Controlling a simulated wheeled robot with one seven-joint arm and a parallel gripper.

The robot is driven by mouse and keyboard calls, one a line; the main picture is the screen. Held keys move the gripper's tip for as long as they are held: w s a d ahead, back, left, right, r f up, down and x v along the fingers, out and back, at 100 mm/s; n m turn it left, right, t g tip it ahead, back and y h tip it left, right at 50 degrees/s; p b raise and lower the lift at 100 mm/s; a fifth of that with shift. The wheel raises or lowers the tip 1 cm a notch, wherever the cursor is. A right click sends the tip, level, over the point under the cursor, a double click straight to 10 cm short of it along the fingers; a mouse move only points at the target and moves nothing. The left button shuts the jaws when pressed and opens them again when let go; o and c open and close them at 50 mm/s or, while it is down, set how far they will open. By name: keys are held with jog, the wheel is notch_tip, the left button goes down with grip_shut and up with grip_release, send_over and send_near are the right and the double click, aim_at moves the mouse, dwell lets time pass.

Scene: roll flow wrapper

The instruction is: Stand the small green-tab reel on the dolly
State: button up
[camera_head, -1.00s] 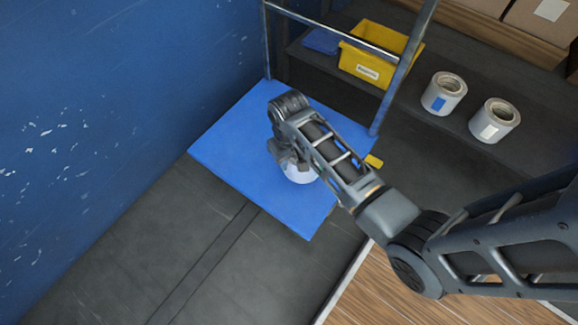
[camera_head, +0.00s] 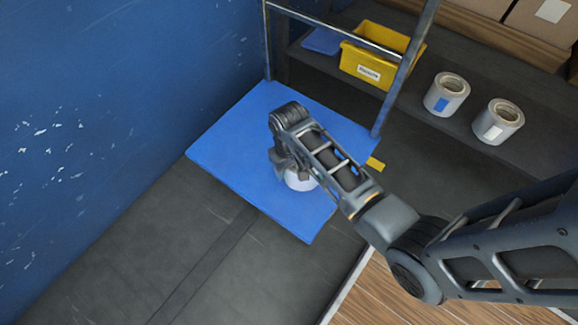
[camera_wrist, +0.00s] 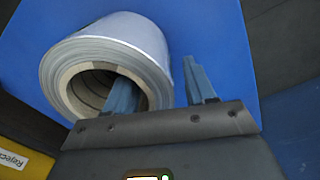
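The blue dolly (camera_head: 235,135) has a flat deck and a grey upright handle frame at its far side. A white reel (camera_head: 300,181) is over the deck, partly hidden by my arm. In the wrist view the reel (camera_wrist: 120,38) shows its brown core opening; no green tab is visible. My gripper (camera_wrist: 160,88) straddles the reel's wall, one finger in the core opening and the other outside on the right. Blue shows between the outer finger and the reel, so the gripper looks open. Whether the reel's base touches the deck is hidden.
Two other reels, one with a blue tab (camera_head: 441,104) and one with a white tab (camera_head: 493,131), stand on the dark shelf at the right. A yellow bin (camera_head: 365,70) sits behind the handle frame. A scuffed blue wall (camera_head: 90,120) rises at the left.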

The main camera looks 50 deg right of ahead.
notch_tip(320, 180, up, 12)
jog(key=p, duration=0.5)
jog(key=shift+r, duration=0.15)
jog(key=shift+s+f, duration=0.2)
jog(key=s+a+r+n+t+h, duration=0.1)
jog(key=s+a+n+t+h, duration=0.15)
jog(key=s+t, duration=0.75)
jog(key=s+a+r+t, duration=0.1)
jog(key=s+a+r, duration=0.2)
jog(key=s+r, duration=0.2)
jog(key=s+a+r+n+t+y, duration=0.1)
jog(key=s+r, duration=0.4)
jog(key=r, duration=0.6)
jog(key=s+a+r+t+y, duration=0.1)
jog(key=s+a+r+t, duration=0.2)
jog(key=s+a+r, duration=0.2)
notch_tip(320, 180, up, 3)
jog(key=shift+s+r, duration=0.15)
jog(key=shift+s, duration=0.05)
